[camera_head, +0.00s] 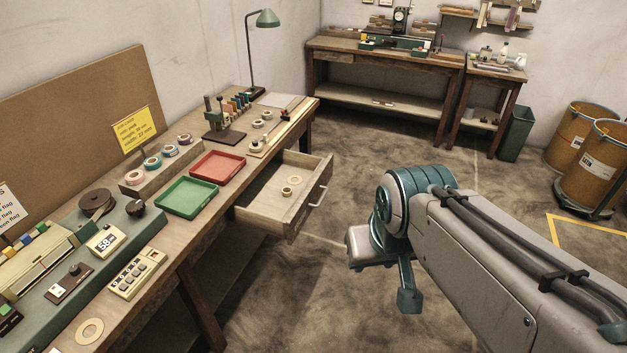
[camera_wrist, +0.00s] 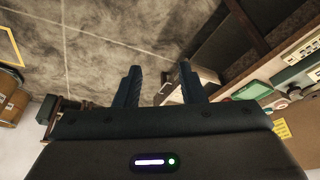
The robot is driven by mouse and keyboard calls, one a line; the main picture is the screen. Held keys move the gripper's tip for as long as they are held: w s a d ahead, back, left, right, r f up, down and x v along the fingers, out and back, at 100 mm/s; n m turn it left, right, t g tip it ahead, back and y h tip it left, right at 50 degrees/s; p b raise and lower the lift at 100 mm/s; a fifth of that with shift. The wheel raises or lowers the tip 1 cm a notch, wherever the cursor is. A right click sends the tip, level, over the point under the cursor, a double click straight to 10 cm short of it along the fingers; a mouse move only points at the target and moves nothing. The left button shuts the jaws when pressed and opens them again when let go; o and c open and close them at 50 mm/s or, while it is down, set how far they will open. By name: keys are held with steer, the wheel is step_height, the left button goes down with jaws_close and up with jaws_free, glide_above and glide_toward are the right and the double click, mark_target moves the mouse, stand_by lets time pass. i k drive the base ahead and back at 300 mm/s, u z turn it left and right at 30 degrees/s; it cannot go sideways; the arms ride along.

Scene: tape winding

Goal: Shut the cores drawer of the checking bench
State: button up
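The cores drawer (camera_head: 262,207) of the checking bench (camera_head: 190,237) stands pulled out toward the right in the head view. Its front carries a pale bar handle (camera_head: 319,195). Two small ring-shaped cores (camera_head: 293,180) lie inside. My gripper (camera_wrist: 160,66) shows in the wrist view with its two dark fingers apart and nothing held between them. In the head view my arm is to the right of the drawer, with floor visible between them; the fingers cannot be made out clearly there. Part of the bench's underside shows near the right finger in the wrist view.
On the bench are a red tray (camera_head: 217,167), a green tray (camera_head: 187,198), tape rolls (camera_head: 152,162) and a desk lamp (camera_head: 265,19). A second bench (camera_head: 385,62) stands at the back, with a bin (camera_head: 516,133) and drums (camera_head: 602,165) at right. The floor right of the drawer is clear.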

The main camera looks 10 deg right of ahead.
mark_target(261, 206)
steer(key=i, duration=0.5)
steer(key=u, duration=1.2)
steer(key=i, duration=0.6)
steer(key=z, duration=2.15)
